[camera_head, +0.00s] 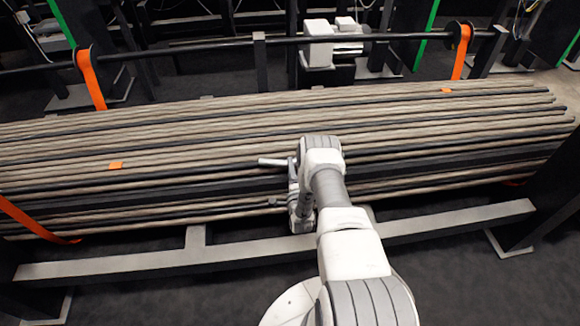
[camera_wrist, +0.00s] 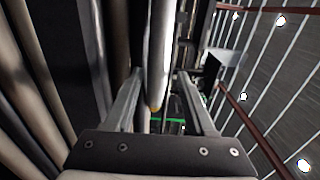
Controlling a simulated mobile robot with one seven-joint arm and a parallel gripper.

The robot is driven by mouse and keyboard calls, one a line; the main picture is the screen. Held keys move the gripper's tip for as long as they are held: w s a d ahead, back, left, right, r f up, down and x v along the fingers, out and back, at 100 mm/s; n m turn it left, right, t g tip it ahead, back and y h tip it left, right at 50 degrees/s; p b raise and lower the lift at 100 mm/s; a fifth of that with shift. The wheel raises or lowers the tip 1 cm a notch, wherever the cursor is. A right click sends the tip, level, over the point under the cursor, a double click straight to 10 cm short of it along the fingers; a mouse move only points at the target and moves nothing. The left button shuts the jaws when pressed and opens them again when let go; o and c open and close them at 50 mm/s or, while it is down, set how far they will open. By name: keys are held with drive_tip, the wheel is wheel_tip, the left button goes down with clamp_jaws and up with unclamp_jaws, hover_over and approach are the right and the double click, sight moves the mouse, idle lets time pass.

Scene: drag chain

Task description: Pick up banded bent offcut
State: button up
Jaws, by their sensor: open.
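My gripper (camera_wrist: 159,76) is open in the wrist view, its two grey fingers spread apart. In the head view my gripper (camera_head: 300,212) hangs at the near side of a long bundle of rods (camera_head: 420,130). Its fingertips are hard to make out there. A short pale stub (camera_head: 272,162) shows left of my wrist; I cannot tell what it belongs to.
Orange straps (camera_head: 91,80) hang from a dark bar behind the bundle, and another strap (camera_head: 35,222) lies at its left front. A pale frame beam (camera_head: 130,263) runs in front. Dark uprights (camera_head: 555,195) stand at the right. The dark floor shows beyond the beam.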

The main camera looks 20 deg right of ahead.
drive_tip(key=shift+w, duration=0.25)
drive_tip(key=shift+c, duration=0.2)
clamp_jaws()
idle(0.3)
drive_tip(key=s+a+r+p, duration=0.2)
drive_tip(key=s+r+p, duration=0.1)
drive_tip(key=s+p, duration=0.2)
drive_tip(key=s+a+r+p, duration=0.1)
drive_tip(key=s+r+p, duration=0.3)
drive_tip(key=s+p, duration=0.2)
drive_tip(key=v, duration=0.2)
drive_tip(key=shift+s+r, duration=0.3)
idle(0.5)
